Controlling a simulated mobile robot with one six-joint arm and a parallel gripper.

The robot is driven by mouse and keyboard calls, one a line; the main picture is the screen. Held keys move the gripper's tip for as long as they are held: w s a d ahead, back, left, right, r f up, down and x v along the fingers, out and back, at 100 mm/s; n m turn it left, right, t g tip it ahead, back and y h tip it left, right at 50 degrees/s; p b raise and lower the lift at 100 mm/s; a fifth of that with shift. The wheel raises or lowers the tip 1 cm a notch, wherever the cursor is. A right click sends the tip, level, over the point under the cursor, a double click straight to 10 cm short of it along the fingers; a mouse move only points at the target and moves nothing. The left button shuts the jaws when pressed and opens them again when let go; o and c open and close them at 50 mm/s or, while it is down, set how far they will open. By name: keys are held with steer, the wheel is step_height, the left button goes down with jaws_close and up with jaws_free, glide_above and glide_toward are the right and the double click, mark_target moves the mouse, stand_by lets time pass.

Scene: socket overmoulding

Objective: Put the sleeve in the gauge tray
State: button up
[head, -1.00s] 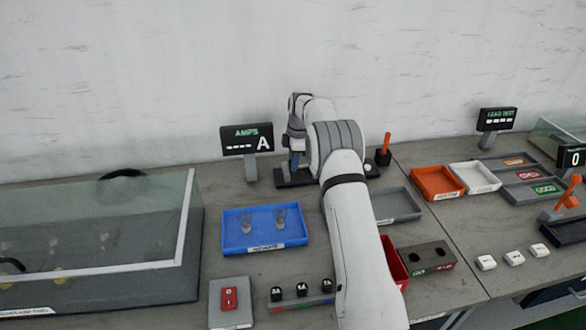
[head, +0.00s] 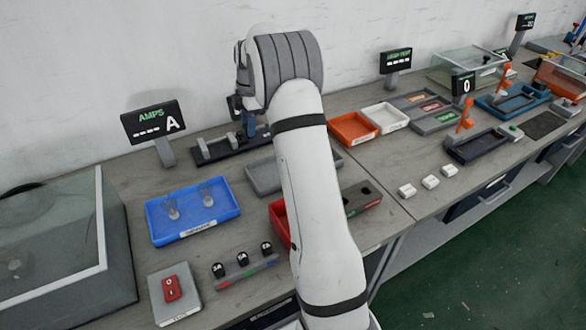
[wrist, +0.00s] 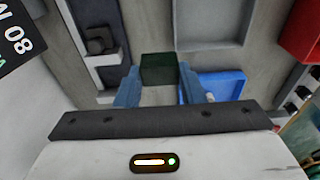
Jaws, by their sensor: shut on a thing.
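My gripper (wrist: 160,92) has blue fingers and is shut on a dark green, block-like piece (wrist: 159,68), seen end-on in the wrist view; I cannot tell whether this is the sleeve. In the head view my gripper (head: 246,122) is partly hidden behind my arm, above the dark fixture (head: 225,144) at the back. Two clear cup-like pieces stand in the blue tray (head: 165,236). A grey tray (head: 262,178) lies behind my arm, partly hidden; it also shows in the wrist view (wrist: 208,28). I cannot read which tray is the gauge tray.
The AMPS display (head: 152,122) stands left of the fixture. A red bin (head: 279,222) is partly behind my arm. Orange (head: 352,129) and white (head: 385,117) trays lie right. A switch box (head: 174,292) and a glass-covered case (head: 60,250) are at left.

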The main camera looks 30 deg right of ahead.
steer(key=s+d+f, duration=0.1)
steer(key=s+d, duration=0.3)
steer(key=s, duration=0.5)
step_height(320, 180, down, 10)
steer(key=shift+w+f, duration=0.1)
steer(key=shift+f, duration=0.1)
steer(key=o, duration=1)
steer(key=shift+r, duration=0.1)
steer(key=shift+o, duration=0.2)
